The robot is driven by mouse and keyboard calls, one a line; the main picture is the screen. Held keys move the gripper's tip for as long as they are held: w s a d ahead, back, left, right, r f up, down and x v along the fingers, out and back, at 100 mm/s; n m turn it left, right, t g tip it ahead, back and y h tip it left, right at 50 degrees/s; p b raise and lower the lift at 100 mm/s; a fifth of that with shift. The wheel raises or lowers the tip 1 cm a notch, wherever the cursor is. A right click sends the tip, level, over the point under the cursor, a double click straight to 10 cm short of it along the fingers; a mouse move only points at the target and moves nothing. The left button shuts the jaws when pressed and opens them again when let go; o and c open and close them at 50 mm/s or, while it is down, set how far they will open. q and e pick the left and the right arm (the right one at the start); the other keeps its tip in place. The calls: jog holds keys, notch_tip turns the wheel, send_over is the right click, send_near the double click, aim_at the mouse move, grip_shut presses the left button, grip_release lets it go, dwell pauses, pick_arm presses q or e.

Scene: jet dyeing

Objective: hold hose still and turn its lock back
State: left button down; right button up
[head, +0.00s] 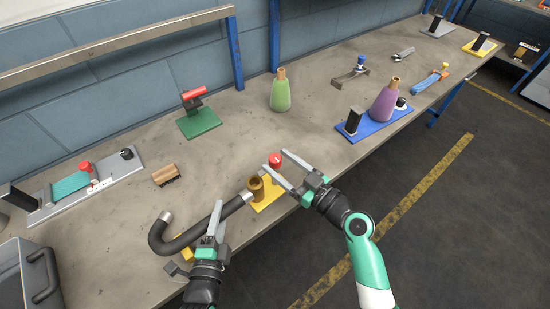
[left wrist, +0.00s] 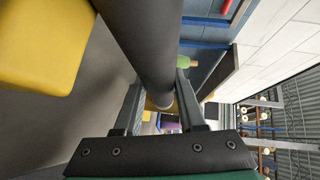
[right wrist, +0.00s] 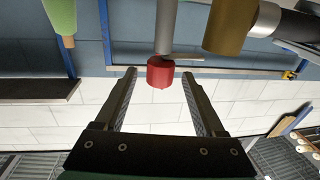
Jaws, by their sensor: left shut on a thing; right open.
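The black hose (head: 185,243) lies curved along the table's front edge. Its metal end meets a brass fitting (head: 256,188) on a yellow base (head: 268,197). My left gripper (head: 218,218) is shut on the hose's straight part; the left wrist view shows the hose (left wrist: 140,40) between its fingers. A red knob (head: 275,160) on a grey post stands beside the brass fitting. My right gripper (head: 275,163) is open near the red knob. In the right wrist view the knob (right wrist: 160,72) appears between and slightly beyond the fingertips; contact is not visible.
A green bottle (head: 280,92) and a green stand with a red handle (head: 200,115) are further back. A brush (head: 167,174) lies to the left. A blue base (head: 365,125) with a purple bottle (head: 384,102) is at right.

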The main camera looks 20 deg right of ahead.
jog(key=shift+x, duration=1.1)
grip_shut()
